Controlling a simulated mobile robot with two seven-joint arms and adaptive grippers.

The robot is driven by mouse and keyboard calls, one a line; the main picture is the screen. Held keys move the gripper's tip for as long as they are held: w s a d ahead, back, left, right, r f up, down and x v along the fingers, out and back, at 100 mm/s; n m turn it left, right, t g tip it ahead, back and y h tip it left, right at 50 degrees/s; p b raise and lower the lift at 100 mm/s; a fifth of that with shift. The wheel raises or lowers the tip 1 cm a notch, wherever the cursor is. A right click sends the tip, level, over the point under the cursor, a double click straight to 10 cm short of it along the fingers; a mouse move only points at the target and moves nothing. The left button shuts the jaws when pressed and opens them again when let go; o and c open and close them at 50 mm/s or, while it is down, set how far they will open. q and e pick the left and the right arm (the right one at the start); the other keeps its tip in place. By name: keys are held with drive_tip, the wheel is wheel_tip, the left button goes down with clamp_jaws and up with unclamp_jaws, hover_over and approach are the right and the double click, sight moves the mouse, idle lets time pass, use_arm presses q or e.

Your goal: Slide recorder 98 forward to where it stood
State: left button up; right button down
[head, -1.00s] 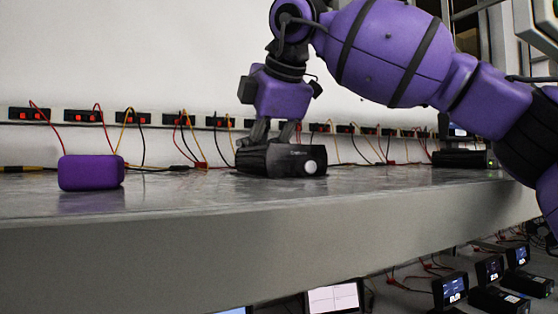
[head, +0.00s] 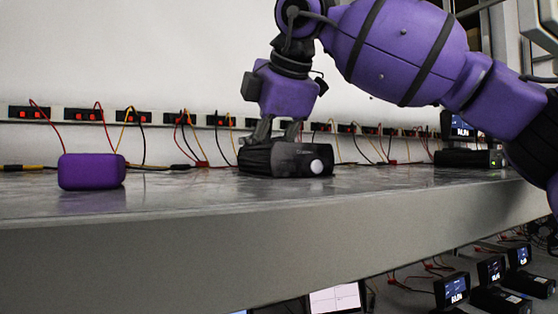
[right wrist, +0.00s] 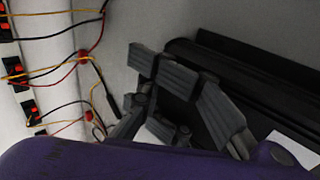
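A black box-shaped recorder (head: 300,160) with a round white knob on its front sits near the middle of the grey shelf (head: 330,205). Its label is too blurred to read, so I cannot confirm its number. My right gripper (head: 277,133) points down from above, its fingers at the recorder's top and rear left. In the right wrist view, my right gripper's fingers (right wrist: 190,85) lie against or just over a dark body, the recorder (right wrist: 265,75). I cannot tell whether they grip it or how far they are open. My left gripper is not in view.
A purple rounded box (head: 91,171) sits to the left on the shelf. Red-switched outlets (head: 83,115) with loose cables line the back wall. Another black recorder with a screen (head: 468,158) stands at the right. More units (head: 452,290) stand below. Shelf between the purple box and recorder is clear.

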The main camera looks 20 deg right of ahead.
sight(294, 161)
drive_tip(key=shift+s+d+f, duration=0.25)
drive_tip(key=shift+s+d, duration=0.15)
drive_tip(key=shift+s, duration=1.45)
drive_tip(key=shift+s+d+f, duration=0.25)
drive_tip(key=shift+s+d, duration=0.1)
drive_tip(key=shift+s, duration=1.5)
drive_tip(key=shift+s+d+f, duration=0.25)
drive_tip(key=shift+s+d, duration=0.15)
drive_tip(key=shift+s, duration=1.45)
drive_tip(key=shift+w+a+r, duration=0.1)
drive_tip(key=shift+w+r, duration=0.1)
drive_tip(key=shift+r, duration=1.15)
drive_tip(key=shift+w+d+r, duration=0.1)
drive_tip(key=shift+w+r, duration=0.1)
drive_tip(key=shift+r, duration=1.1)
drive_tip(key=shift+w+a+r, duration=0.1)
drive_tip(key=shift+w+r, duration=0.1)
drive_tip(key=shift+r, duration=1.15)
